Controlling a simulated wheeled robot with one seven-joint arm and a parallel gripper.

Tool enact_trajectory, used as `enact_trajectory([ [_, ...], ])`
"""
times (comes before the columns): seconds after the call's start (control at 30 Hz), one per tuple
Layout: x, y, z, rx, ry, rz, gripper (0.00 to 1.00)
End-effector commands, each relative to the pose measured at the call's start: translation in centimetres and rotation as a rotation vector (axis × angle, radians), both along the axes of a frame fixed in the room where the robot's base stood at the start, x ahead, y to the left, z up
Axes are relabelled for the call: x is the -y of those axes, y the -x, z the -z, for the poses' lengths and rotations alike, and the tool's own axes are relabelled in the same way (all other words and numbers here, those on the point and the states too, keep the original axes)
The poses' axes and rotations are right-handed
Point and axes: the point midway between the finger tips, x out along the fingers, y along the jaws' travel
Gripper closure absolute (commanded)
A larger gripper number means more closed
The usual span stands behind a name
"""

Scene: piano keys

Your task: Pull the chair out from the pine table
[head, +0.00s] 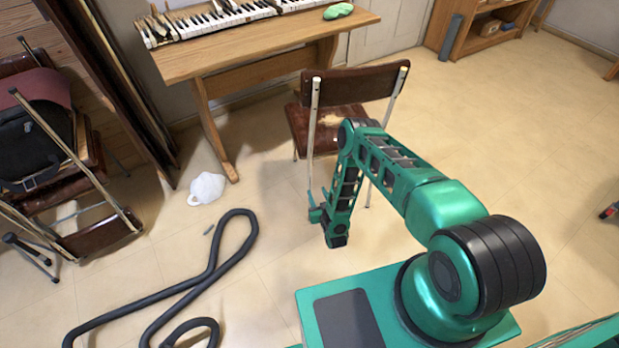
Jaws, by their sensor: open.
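The chair (355,85) has a dark brown padded back, a worn brown seat and thin metal legs. It stands at the right end of the pine table (220,60), its back toward me. Its seat reaches up to the table's right leg, partly below the top. My green arm hides part of the chair's right side and legs.
Piano keys (215,18) and a green cloth (338,11) lie on the table. A white cloth (207,188) and a black hose (210,275) lie on the floor to the left. Stacked chairs (60,160) stand at far left. The floor right of the chair is clear.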

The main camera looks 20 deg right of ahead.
Motion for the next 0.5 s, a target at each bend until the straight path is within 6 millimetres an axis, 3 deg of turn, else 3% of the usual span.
enact_trajectory([
  [0.17, 0.0, -2.5, 0.5, 0.005, 0.0, 0.0, 0.59],
  [0.5, 0.1, -9.2, 2.3, 0.004, 0.001, 0.0, 0.59],
])
